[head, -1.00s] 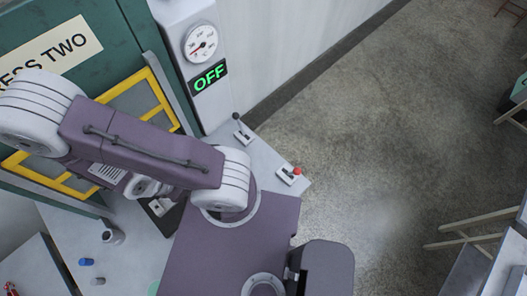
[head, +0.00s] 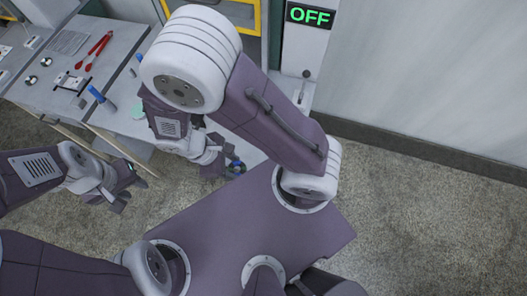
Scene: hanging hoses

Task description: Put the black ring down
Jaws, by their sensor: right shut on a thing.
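My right gripper (head: 220,164) is low over the edge of the grey bench, below my large purple arm link. It is shut on a small dark round thing, which looks like the black ring (head: 238,170). A bit of blue shows right beside it. The ring is small and partly covered by the fingers, and I cannot tell whether it touches the bench. My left gripper (head: 128,192) is at the left, over the floor in front of the bench. Its fingers are apart and nothing shows between them.
A side table at the upper left holds red-handled pliers (head: 94,52) and small metal parts. Blue-topped pieces (head: 97,94) stand near the table and bench edges. A machine with a green OFF display (head: 310,16) and a lever (head: 303,85) stands behind. Concrete floor (head: 430,220) is clear at right.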

